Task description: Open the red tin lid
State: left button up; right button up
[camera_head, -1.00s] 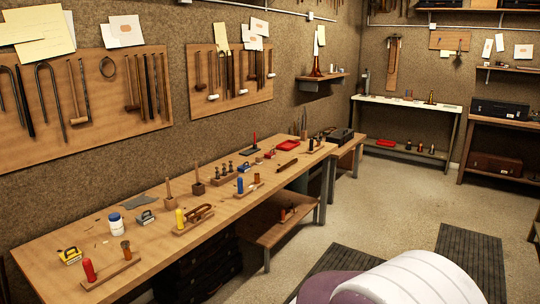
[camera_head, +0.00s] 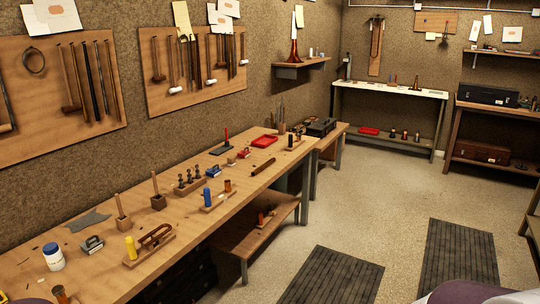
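A flat red tray-like object (camera_head: 264,142) lies toward the far end of the long wooden workbench. A small red object (camera_head: 243,153) sits just in front of it on the bench. Another flat red object (camera_head: 369,131) lies on the lower shelf of the white-topped table at the back. All are small in the picture, and I cannot tell which is the red tin or whether a lid is open or shut. Neither of my grippers shows.
The long workbench (camera_head: 190,231) runs along the left wall, with a white jar with blue lid (camera_head: 53,257), wooden racks and tools on it. A black toolbox (camera_head: 320,127) stands past its far end. Two dark floor mats (camera_head: 335,278) lie on otherwise open floor.

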aim_at(244, 152)
jog(key=i+z, duration=0.4)
jog(key=i, duration=1.9)
